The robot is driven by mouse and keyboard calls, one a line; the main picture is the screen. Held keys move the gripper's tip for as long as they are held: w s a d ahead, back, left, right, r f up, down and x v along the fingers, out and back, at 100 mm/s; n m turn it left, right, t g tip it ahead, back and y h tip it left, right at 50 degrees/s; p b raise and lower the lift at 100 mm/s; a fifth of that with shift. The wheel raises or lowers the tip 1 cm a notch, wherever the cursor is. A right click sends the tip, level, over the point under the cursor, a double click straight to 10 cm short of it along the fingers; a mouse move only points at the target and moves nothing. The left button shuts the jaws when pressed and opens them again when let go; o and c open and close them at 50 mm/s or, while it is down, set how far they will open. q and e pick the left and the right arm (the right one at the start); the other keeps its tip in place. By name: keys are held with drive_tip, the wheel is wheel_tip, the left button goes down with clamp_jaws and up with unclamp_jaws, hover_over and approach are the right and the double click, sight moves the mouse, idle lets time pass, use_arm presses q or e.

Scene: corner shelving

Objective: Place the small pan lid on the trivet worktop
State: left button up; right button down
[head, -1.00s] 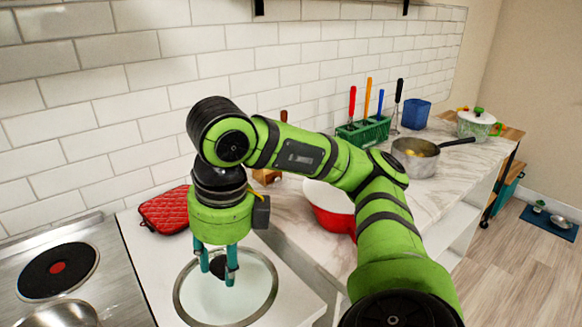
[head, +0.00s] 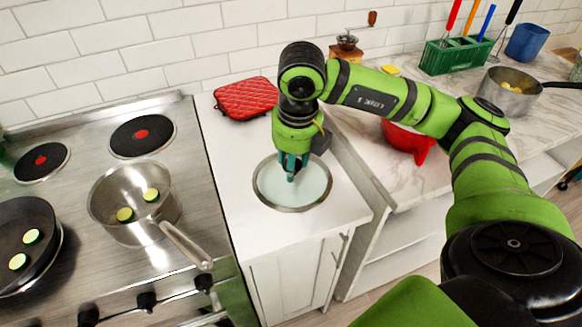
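A round glass lid (head: 318,190) with a metal rim is over the white worktop (head: 262,232) right of the stove. It looks level; I cannot tell whether it rests on the surface or is just above it. My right gripper (head: 292,172) points straight down at the lid's centre, its teal fingers at the knob. The knob is mostly hidden, so I cannot see whether the fingers clasp it. A red quilted trivet (head: 245,97) lies behind the lid on the same worktop, apart from it. My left gripper is out of view.
On the stove, left, stand a steel saucepan (head: 112,188) and a dark frying pan (head: 38,218), both with green slices. To the right on the marble counter are a red bowl (head: 410,142), a coffee grinder (head: 346,50) and a green utensil rack (head: 455,54).

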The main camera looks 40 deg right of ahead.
drive_tip(key=shift+w+a+f, duration=0.1)
drive_tip(key=shift+w+f, duration=0.05)
drive_tip(key=shift+w, duration=0.1)
wheel_tip(320, 180, down, 3)
drive_tip(key=shift+f+p, duration=0.1)
drive_tip(key=shift+p, duration=0.55)
drive_tip(key=shift+f, duration=0.4)
drive_tip(key=shift+f, duration=0.15)
drive_tip(key=c, duration=1.2)
unclamp_jaws()
drive_tip(key=shift+f, duration=0.1)
drive_tip(key=o, duration=0.4)
